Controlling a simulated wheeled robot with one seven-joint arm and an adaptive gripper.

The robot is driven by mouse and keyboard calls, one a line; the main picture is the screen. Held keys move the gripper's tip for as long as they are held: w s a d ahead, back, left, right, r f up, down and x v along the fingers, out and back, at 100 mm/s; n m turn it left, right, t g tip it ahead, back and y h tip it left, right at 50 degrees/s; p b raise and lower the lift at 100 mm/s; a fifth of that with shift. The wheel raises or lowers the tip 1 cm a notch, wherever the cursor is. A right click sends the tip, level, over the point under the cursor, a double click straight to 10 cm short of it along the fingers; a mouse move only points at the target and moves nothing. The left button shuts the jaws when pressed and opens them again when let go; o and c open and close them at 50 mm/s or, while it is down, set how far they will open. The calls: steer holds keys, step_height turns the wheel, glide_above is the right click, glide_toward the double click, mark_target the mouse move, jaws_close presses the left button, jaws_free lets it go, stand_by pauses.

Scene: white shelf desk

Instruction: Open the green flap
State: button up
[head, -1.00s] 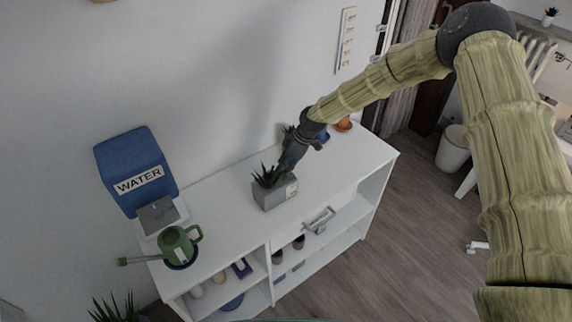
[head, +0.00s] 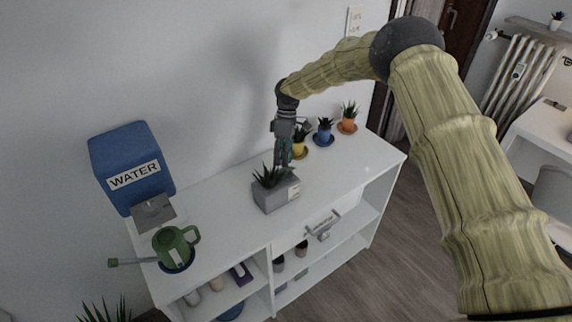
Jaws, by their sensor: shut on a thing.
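I cannot make out a green flap in the head view. My gripper (head: 283,163) points down over the white shelf desk (head: 225,215), with its dark fingers closed at the back of the grey planter (head: 279,196). The fingers appear shut on the planter's rear rim, though their tips are partly hidden. A spiky green plant (head: 268,177) stands in the planter, just left of my fingers. The planter rests upright on the desk top. A green watering can (head: 174,246) stands at the desk's left end, apart from my gripper.
A blue WATER container (head: 130,165) stands at the left by the wall. Yellow (head: 298,146), blue (head: 323,134) and orange (head: 347,124) pots stand behind and right of my gripper. Small items lie on the shelves below. The desk top right of the planter is clear.

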steer(key=shift+w+a+f+m+g+h+b, duration=0.15)
steer(key=shift+w+a+g+h+b, duration=0.2)
steer(key=shift+g+b, duration=0.6)
steer(key=shift+w+a+f+m+g+h+b, duration=0.15)
steer(key=shift+w+g+h+b, duration=0.3)
steer(key=shift+b, duration=0.9)
steer(key=shift+a+r+g+h+b, duration=0.1)
steer(key=shift+g+h+b, duration=0.2)
steer(key=shift+b, duration=0.2)
steer(key=o, duration=1)
steer(key=shift+r, duration=0.1)
step_height(320, 180, up, 10)
